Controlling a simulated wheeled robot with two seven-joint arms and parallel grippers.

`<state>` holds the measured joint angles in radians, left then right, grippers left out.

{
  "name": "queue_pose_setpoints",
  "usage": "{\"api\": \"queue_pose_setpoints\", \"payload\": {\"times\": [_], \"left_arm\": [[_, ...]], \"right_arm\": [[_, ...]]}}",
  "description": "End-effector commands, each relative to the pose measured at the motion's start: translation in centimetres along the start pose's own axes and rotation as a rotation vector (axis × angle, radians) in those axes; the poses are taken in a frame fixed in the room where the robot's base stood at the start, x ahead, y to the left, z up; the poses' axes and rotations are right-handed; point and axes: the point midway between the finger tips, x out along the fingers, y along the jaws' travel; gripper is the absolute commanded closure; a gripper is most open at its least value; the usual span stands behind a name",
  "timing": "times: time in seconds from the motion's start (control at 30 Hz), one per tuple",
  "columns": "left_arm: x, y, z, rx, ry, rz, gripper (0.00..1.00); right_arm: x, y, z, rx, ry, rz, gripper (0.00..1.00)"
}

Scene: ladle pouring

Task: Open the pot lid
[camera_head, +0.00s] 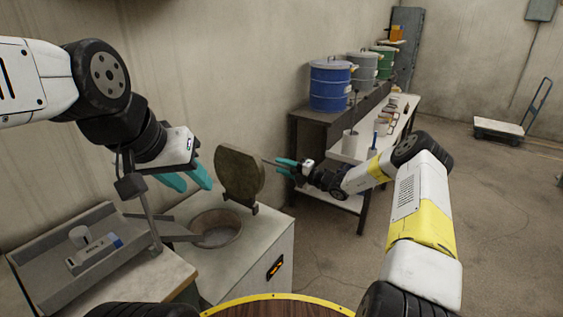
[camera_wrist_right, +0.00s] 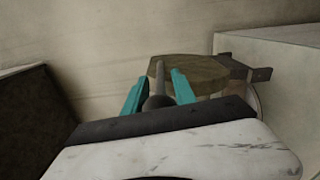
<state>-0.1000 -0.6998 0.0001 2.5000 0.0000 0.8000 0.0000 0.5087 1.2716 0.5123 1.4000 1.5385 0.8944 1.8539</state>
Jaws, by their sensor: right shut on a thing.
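The pot lid (camera_head: 240,176) is a thick, round, brownish disc. My right gripper (camera_head: 284,168) is at the lid's right side, shut on the lid's thin handle. In the right wrist view the handle (camera_wrist_right: 159,82) runs between the teal fingers to the lid (camera_wrist_right: 195,72). My left gripper (camera_head: 187,181) is above and left of the pot, its teal fingers apart and empty.
A grey metal tray (camera_head: 60,290) with a small device (camera_head: 95,252) stands left of the pot. A workbench (camera_head: 350,146) behind my right arm carries blue, grey and green drums and cups. A cart (camera_head: 499,130) stands far right, with open floor before it.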

Motion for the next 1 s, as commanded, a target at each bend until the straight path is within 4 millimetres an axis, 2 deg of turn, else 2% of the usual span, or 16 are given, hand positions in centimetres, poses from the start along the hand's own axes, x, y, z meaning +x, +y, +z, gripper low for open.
{"api": "queue_pose_setpoints", "payload": {"times": [0.47, 0.5, 0.6, 0.87, 1.0], "left_arm": [[-0.01, 0.0, 0.0, 0.0, 0.0, 0.0, 0.64], [-0.01, 0.0, 0.0, 0.0, 0.0, 0.0, 0.64], [-0.01, 0.0, 0.0, 0.0, 0.0, 0.0, 0.64], [-0.01, 0.0, 0.0, 0.0, 0.0, 0.0, 0.64], [-0.01, 0.0, 0.0, 0.0, 0.0, 0.0, 0.64]], "right_arm": [[-0.01, -0.17, -0.2, 0.017, 0.001, -0.001, 1.0], [0.0, -0.17, -0.21, 0.017, 0.001, -0.001, 0.66], [0.0, -0.17, -0.21, 0.017, 0.001, -0.001, 0.48], [0.01, -0.14, -0.18, 0.016, 0.001, -0.001, 0.48], [-0.73, -0.15, -0.1, 0.016, -0.001, -0.001, 0.48]]}}
